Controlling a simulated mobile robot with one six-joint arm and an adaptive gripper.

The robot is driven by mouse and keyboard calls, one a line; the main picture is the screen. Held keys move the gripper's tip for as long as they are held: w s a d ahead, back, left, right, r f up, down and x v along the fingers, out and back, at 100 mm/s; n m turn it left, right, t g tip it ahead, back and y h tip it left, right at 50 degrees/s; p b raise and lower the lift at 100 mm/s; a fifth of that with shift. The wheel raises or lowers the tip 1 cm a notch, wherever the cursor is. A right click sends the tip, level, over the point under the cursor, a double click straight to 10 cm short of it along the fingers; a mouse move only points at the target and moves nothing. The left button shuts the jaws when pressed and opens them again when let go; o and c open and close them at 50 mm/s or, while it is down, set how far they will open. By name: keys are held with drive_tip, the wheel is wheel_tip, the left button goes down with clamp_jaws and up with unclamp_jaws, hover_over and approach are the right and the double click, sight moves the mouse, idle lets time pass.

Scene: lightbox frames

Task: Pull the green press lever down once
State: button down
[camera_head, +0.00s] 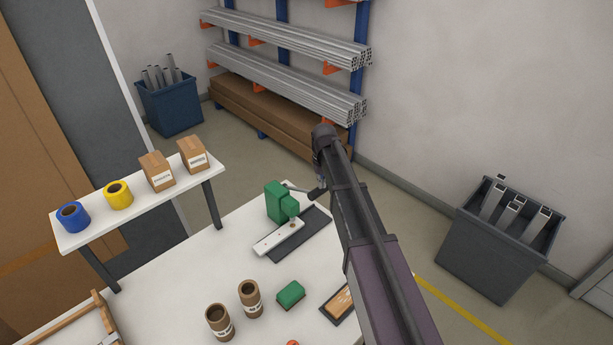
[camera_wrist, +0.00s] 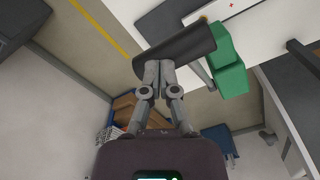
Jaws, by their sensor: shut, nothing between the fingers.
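The green press (camera_head: 276,203) stands on a dark base plate (camera_head: 312,226) on the white table. Its thin lever (camera_head: 299,189) sticks out to the right and ends in a dark grip (camera_head: 317,194). My gripper (camera_head: 320,180) is beside that grip, partly hidden by my arm. In the wrist view my gripper (camera_wrist: 158,68) is shut and empty, its fingertips right at the dark lever grip (camera_wrist: 176,50). I cannot tell whether they touch it. The green press body (camera_wrist: 228,62) is right of the grip there.
A white perforated strip (camera_head: 278,238) lies before the press. Brown cups (camera_head: 219,322), a green block (camera_head: 291,293) and a framed brown pad (camera_head: 340,304) stand nearer. A shelf (camera_head: 88,231) with tape rolls and boxes is left. A grey bin (camera_head: 490,255) stands right.

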wheel_tip(320, 180, up, 9)
drive_tip(key=w+a+p, duration=0.1)
drive_tip(key=p, duration=0.7)
drive_tip(key=shift+f, duration=0.1)
idle(0.4)
drive_tip(key=s+d+f+m+b, duration=0.1)
drive_tip(key=s+d+f+b, duration=0.4)
drive_tip(key=s, duration=0.3)
drive_tip(key=s+d+f+m+b, duration=0.1)
drive_tip(key=s+d+f+b, duration=0.4)
drive_tip(key=s, duration=0.4)
drive_tip(key=s+d+f+m+b, duration=0.1)
drive_tip(key=s+d+f+b, duration=0.4)
drive_tip(key=s+f+b, duration=0.2)
drive_tip(key=shift+s+d+f, duration=0.2)
drive_tip(key=shift+s+f, duration=0.1)
drive_tip(key=shift+s, duration=0.55)
